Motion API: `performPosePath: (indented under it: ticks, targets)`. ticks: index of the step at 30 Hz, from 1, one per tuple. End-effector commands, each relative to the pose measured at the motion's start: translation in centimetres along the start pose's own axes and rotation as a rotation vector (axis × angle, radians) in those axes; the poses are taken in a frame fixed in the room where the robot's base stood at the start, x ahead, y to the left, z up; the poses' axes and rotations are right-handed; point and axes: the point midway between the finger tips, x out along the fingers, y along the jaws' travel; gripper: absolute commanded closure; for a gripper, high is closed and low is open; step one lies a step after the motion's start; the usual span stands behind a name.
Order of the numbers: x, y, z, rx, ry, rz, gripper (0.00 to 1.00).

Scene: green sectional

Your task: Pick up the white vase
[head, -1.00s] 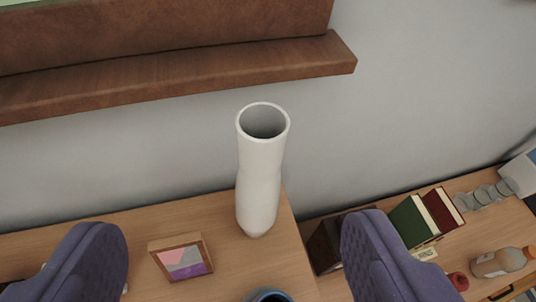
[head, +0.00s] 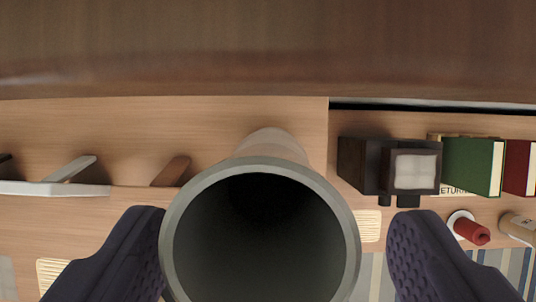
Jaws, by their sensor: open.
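The white vase (head: 192,190) stands upright on the wooden cabinet top, seen from nearly straight above in the head view. Its round rim and dark opening fill the lower middle of the picture, and a little of its outer wall shows behind the rim. My gripper (head: 262,250) is open.
A brown wooden ledge (head: 260,50) runs across the top of the view, close beyond the vase. Picture frames (head: 60,188) stand at left. At right are a dark box-like object (head: 375,165), a green book (head: 473,165), a red book (head: 518,170) and bottles (head: 470,228).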

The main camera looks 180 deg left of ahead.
Motion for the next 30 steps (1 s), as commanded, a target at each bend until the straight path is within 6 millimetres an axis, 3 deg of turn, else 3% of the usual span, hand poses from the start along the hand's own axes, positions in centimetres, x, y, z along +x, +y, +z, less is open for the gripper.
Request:
performPosePath:
  ticks: [8,16,26,27,30]
  targets:
    - [3.8,-0.6,-0.5,0.0,0.001,0.0,0.17]
    - [4.2,-0.6,-0.5,0.0,0.003,0.0,0.19]
    - [4.2,-0.6,-0.5,0.001,0.003,0.0,0.95]
    - [4.2,-0.6,-0.5,0.0,0.003,0.0,1.0]
    - [4.2,-0.6,-0.5,0.0,0.003,0.0,1.0]
